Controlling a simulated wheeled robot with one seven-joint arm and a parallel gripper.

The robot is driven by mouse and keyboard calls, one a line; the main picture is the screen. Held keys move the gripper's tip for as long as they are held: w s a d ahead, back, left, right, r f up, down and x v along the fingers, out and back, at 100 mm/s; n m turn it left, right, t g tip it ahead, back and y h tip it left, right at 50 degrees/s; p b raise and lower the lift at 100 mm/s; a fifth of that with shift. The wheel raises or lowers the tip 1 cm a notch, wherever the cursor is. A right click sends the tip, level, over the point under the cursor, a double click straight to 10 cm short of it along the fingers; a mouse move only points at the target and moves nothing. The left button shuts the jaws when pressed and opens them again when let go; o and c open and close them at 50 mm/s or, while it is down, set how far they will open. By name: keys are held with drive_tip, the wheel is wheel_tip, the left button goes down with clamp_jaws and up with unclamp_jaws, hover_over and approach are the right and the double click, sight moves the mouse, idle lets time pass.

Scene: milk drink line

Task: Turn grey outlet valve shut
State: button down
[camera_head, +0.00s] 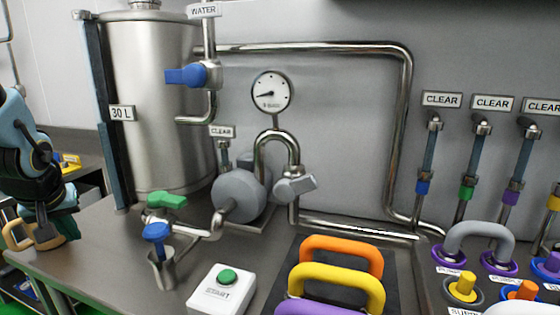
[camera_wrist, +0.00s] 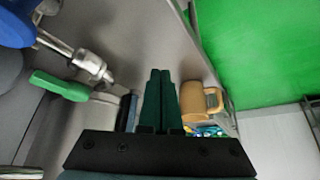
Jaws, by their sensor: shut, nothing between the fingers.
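The grey outlet valve (camera_head: 300,185) sits on the steel pipe right of the round grey pump (camera_head: 239,194), below the pressure gauge. My gripper (camera_head: 45,234) is at the far left of the head view, well away from the valve, near a tan mug (camera_head: 18,234). In the wrist view my gripper (camera_wrist: 160,74) shows its two dark green fingers together, with nothing between them. The grey valve is not clearly visible in the wrist view.
A green-handled valve (camera_head: 167,200) and a blue-handled valve (camera_head: 157,232) stand left of the pump. The steel tank (camera_head: 155,100) rises behind them. A start button box (camera_head: 222,289) and colored handles, including an orange one (camera_head: 342,250), stand in front. The tan mug (camera_wrist: 194,101) also shows in the wrist view.

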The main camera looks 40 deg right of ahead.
drive_tip(key=w+d+r+m+h+p, duration=0.1)
drive_tip(key=d+r+h, duration=0.15)
drive_tip(key=d, duration=0.35)
drive_tip(key=w+d+r+m+t+h, duration=0.1)
drive_tip(key=d+r+h, duration=0.1)
drive_tip(key=d+r, duration=0.35)
drive_tip(key=w+d+r+h+p, duration=0.1)
drive_tip(key=d+r+h, duration=0.15)
drive_tip(key=d, duration=0.55)
drive_tip(key=s+d+r+m+g+h+p, duration=0.1)
drive_tip(key=s+d+r+m+g+h, duration=0.2)
drive_tip(key=s+d, duration=0.5)
drive_tip(key=g+h, duration=0.2)
drive_tip(key=g, duration=0.3)
hover_over(295, 188)
drive_tip(key=w+a, duration=0.2)
drive_tip(key=shift+f+p, duration=0.35)
drive_tip(key=shift+f, duration=2.35)
drive_tip(key=shift+s+m, duration=0.1)
drive_tip(key=shift+m, duration=0.2)
